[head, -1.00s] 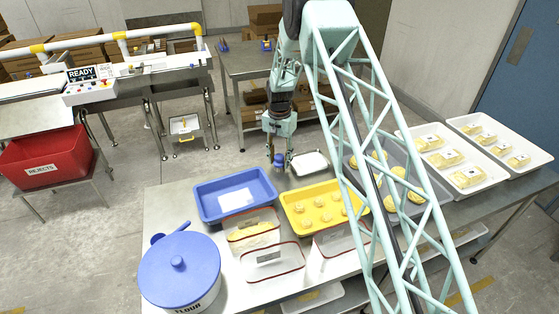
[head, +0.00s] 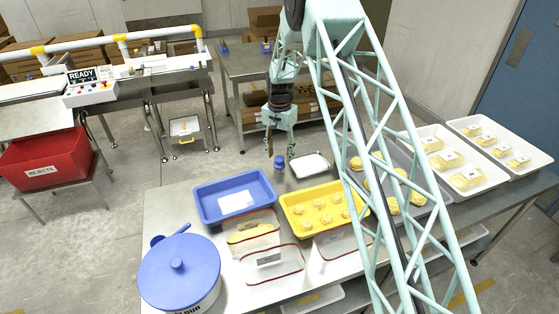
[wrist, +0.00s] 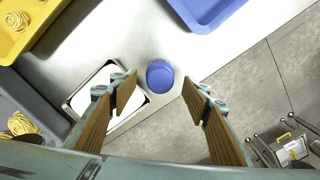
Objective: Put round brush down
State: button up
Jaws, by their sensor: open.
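The round brush, with a blue round top (head: 280,162), stands on the steel table near its back edge, between the blue tray and a small white tray. In the wrist view its blue top (wrist: 160,74) shows from above, close to the table edge. My gripper (head: 281,148) is open just above it, its fingers spread to either side. In the wrist view the wood-coloured fingers (wrist: 160,92) are clear of the brush, with a gap on both sides. The brush's bristles are not visible.
The blue tray (head: 203,207), yellow tray (head: 288,206) and small white tray (head: 299,172) stand close around the brush. A blue-lidded flour tub (head: 179,264) is at the front left. Bare floor lies behind the table edge.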

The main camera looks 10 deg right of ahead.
aim_at(280, 158)
notch_tip(280, 158, up, 8)
jog(key=shift+r, duration=0.15)
dwell(0.4)
dwell(0.4)
